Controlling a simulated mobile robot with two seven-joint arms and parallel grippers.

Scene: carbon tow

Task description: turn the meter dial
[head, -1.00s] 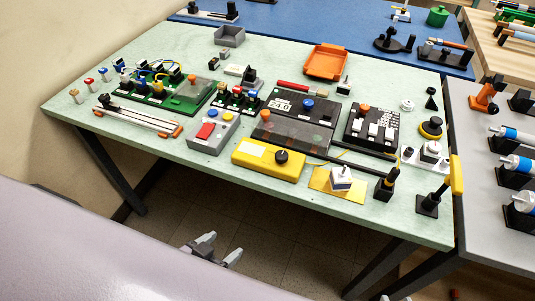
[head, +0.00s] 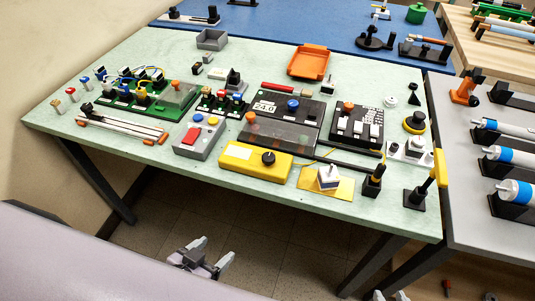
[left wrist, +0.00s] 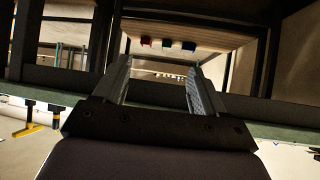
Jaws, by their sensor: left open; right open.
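A yellow box meter (head: 240,164) with a round black dial (head: 268,158) and a pale label lies near the front edge of the pale green table. Behind it, a black unit (head: 270,108) shows a "24.0" readout and carries a blue knob (head: 293,104). My left gripper (head: 212,252) is open and empty, below and in front of the table, well apart from the yellow box. In the left wrist view its two fingers (left wrist: 158,68) stand apart with nothing between them. My right gripper (head: 390,296) shows only its open tips at the bottom edge.
The green table (head: 150,200) is crowded. A grey box with a red button (head: 197,138) stands left of the yellow box; a yellow plate with a white switch (head: 327,178) lies right. An upright lever with a yellow handle (head: 439,170) stands at the front right corner.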

